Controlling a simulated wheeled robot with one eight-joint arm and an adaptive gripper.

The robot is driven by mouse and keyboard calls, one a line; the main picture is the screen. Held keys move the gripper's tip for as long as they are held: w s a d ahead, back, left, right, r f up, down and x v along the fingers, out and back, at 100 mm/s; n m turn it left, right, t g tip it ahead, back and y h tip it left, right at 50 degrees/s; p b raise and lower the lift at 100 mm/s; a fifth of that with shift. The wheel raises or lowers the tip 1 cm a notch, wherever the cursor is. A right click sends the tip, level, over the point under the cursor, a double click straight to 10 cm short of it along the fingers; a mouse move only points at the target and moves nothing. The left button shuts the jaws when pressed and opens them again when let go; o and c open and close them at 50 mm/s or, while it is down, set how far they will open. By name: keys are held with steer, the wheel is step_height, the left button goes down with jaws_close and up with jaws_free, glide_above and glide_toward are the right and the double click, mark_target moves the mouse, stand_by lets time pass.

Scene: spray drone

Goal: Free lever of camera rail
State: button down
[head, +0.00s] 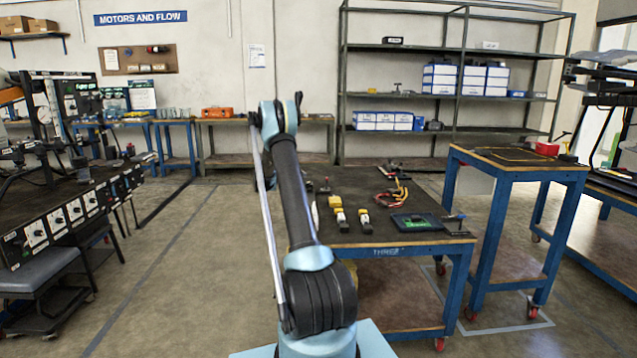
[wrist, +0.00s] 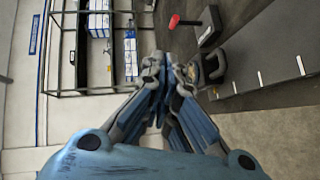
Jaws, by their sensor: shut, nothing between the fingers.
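My gripper (wrist: 168,72) shows in the wrist view with its two blue-and-grey fingers drawn together and nothing between them. A dark rounded fitting (wrist: 210,66) sits close to the right of the fingertips; I cannot tell whether they touch. Above it, a red-tipped lever (wrist: 186,21) stands out from a dark block (wrist: 210,25). I cannot tell for sure whether this is the camera rail's lever. In the head view my arm hides the gripper and part of the dark-topped workbench (head: 400,232).
The bench carries two yellow-and-white pieces (head: 364,220), a green-screened tablet (head: 417,222), coloured cables (head: 394,193) and a small clamp (head: 457,222) at its right edge. A blue-legged table (head: 510,165) stands to the right. Open floor (head: 190,270) lies to the left.

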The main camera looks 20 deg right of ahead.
steer(key=shift+n+t+h, duration=0.3)
steer(key=w+f, duration=0.1)
steer(key=f, duration=0.1)
steer(key=w+f, duration=0.1)
steer(key=w, duration=0.1)
steer(key=shift+d+f, duration=0.2)
steer(key=shift+f, duration=0.15)
steer(key=x, duration=1)
steer(key=shift+s, duration=0.1)
steer(key=shift+s+d+f, duration=0.1)
steer(key=shift+s+d, duration=0.05)
steer(key=shift+d, duration=0.45)
steer(key=shift+s+d+f, duration=0.1)
steer(key=shift+s+d, duration=0.1)
steer(key=shift+d, duration=0.35)
steer(key=shift+s+d+f, duration=0.15)
steer(key=shift+s+d, duration=0.05)
steer(key=shift+d, duration=0.55)
